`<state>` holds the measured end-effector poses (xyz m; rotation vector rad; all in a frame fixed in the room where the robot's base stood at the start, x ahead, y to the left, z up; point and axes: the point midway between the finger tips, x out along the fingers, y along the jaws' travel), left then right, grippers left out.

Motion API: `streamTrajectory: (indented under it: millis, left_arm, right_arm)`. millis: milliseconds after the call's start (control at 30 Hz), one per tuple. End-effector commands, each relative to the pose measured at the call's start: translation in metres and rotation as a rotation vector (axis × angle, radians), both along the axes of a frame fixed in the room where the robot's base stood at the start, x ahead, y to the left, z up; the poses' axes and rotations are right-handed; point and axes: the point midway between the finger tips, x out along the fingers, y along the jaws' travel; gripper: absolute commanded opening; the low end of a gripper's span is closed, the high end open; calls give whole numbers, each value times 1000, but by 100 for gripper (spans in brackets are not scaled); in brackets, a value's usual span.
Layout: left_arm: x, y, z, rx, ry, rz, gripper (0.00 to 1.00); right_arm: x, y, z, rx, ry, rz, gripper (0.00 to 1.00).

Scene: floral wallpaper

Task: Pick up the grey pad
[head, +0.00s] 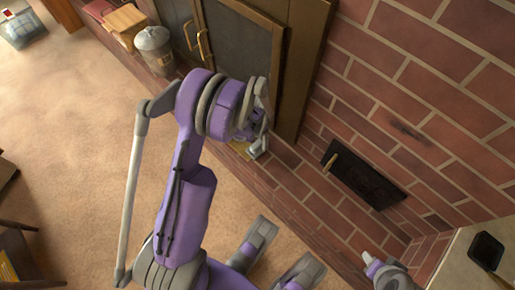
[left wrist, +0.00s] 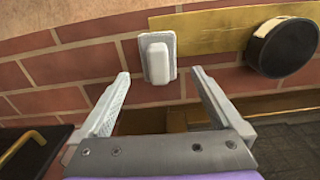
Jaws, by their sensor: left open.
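A light grey pad (left wrist: 157,62) with a raised block on a flat backing shows in the left wrist view, against the red brick surface. My left gripper (left wrist: 160,76) is open, with one finger on each side of the pad in the picture and nothing held. The fingers appear short of the pad; whether either touches it I cannot tell. In the head view my left gripper (head: 258,145) is low beside the fireplace doors, and I cannot make out the pad there.
A round black object (left wrist: 283,46) sits right of the pad, by a gold strip (left wrist: 212,30). In the head view, a lidded metal canister (head: 154,48) stands beside the fireplace doors (head: 240,50). A dark panel (head: 362,181) is on the bricks. Carpet (head: 80,120) is open at left.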

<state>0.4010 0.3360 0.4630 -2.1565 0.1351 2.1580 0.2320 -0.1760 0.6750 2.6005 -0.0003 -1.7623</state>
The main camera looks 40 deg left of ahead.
Motion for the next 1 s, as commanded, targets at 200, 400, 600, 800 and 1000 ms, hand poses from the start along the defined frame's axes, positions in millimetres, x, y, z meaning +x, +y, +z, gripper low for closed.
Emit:
streamTrajectory:
  millis: [200,400,600,800,1000]
  left_arm:
    - [-1,-1,-19,0,0,0,100]
    - [-1,-2,-50,0,0,0,100]
    - [-1,-2,-58,0,-1,0,100]
    - [-1,-2,-57,0,-1,0,82]
    - [-1,-2,-57,0,-1,0,46]
  right_arm:
    - [1,0,-8,0,2,0,50]
    - [3,0,-20,0,4,0,50]
    - [3,0,-21,0,4,0,50]
    - [3,0,-21,0,4,0,50]
    - [3,0,-21,0,4,0,50]
